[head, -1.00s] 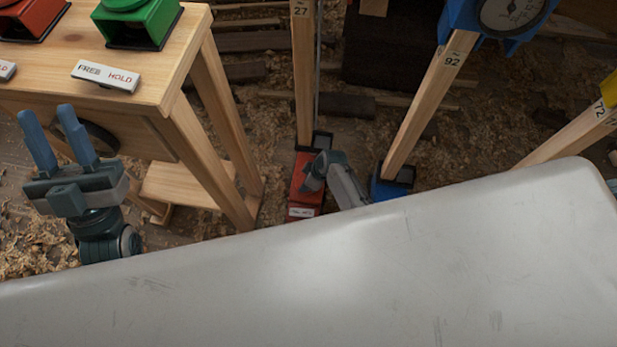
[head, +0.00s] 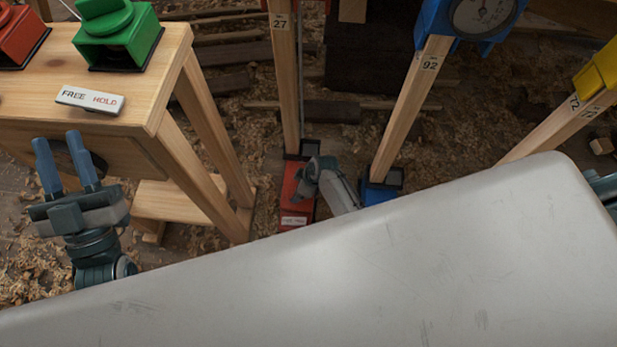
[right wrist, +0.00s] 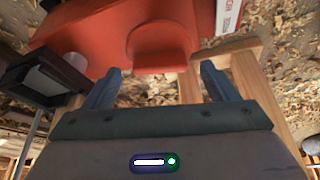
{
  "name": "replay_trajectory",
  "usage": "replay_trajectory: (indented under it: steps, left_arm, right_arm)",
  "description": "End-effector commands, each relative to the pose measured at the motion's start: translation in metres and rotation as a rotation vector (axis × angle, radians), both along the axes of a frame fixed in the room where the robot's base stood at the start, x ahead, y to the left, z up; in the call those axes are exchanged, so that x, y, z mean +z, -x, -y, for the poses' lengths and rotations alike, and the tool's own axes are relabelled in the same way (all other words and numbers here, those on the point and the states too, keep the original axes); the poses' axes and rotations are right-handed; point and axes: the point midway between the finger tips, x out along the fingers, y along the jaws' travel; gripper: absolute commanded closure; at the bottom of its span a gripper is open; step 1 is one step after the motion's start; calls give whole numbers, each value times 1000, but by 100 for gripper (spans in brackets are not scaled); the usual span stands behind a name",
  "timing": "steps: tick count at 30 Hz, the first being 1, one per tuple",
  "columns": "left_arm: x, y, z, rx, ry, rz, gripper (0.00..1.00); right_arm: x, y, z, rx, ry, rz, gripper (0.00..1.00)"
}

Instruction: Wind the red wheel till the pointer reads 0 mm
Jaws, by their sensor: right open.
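A red base (head: 297,192) stands on the floor under a wooden post (head: 285,85) marked 27. In the right wrist view the red base (right wrist: 90,25) fills the top, with a raised, rounded red part (right wrist: 162,48) on it. I cannot tell whether this is the wheel. My right gripper (right wrist: 160,80) is open and empty, its fingers pointing at that part, apparently apart from it. The head view shows a dark arm end beside the red base, its fingers unclear. My left gripper (head: 57,140) is open and empty by the bench. No millimetre pointer is readable.
A wooden bench (head: 150,95) at left carries a green device (head: 118,32), a red device (head: 18,38) and a FREE/HOLD plate (head: 90,99). A blue base (head: 380,190) with post 92 (head: 412,105) and a blue dial (head: 484,14) stand right of the red base.

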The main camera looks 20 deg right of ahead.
Motion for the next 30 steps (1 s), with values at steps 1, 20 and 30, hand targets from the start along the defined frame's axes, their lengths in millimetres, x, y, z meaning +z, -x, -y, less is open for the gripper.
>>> replay_trajectory:
  steps: [1,20,30]
  left_arm:
    - [-7,-4,0,0,4,-62,67]
    - [-147,-1,6,-30,49,-852,67]
    - [-182,17,9,-44,58,-1036,67]
  right_arm:
    - [7,1,2,0,1,1,20]
    - [67,16,22,-1,1,1,20]
    - [82,20,27,-1,0,0,20]
